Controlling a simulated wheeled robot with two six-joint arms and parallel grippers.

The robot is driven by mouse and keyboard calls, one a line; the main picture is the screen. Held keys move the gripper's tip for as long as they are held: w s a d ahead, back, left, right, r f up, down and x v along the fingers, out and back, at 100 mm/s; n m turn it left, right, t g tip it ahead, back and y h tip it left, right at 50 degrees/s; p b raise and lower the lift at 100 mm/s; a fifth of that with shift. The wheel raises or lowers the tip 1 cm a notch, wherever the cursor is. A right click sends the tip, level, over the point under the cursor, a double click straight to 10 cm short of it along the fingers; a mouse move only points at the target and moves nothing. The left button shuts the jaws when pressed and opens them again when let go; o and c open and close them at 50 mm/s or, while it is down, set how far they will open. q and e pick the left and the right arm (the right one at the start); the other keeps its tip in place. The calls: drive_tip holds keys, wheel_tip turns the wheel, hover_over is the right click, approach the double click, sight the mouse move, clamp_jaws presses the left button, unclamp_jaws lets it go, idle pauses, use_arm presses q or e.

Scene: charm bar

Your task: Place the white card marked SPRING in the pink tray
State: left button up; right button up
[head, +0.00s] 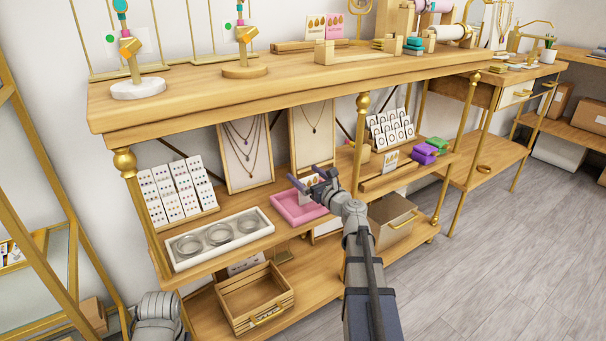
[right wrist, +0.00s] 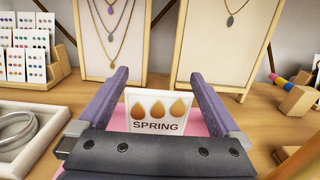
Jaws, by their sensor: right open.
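The white card marked SPRING (right wrist: 157,112), with three orange drop shapes, stands upright in the right wrist view between the spread fingers of my right gripper (right wrist: 152,78). In the head view the card (head: 307,185) is partly hidden by the fingers. My right gripper (head: 312,178) is open over the pink tray (head: 287,208) on the middle shelf. Pink tray surface shows behind and beside the card in the wrist view. The card is in or just over the tray; its lower edge is hidden, so contact cannot be told. My left gripper is out of view.
A white tray with several silver rings (head: 262,232) stands left of the pink tray. Necklace boards (head: 246,155) stand behind it. A wooden rail with another card (head: 391,160) and purple boxes (head: 425,153) lie to the right. The upper shelf (head: 220,100) overhangs.

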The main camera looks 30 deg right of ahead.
drive_tip(key=s, duration=1)
drive_tip(key=shift+s+d, duration=0.25)
drive_tip(key=shift+d, duration=0.15)
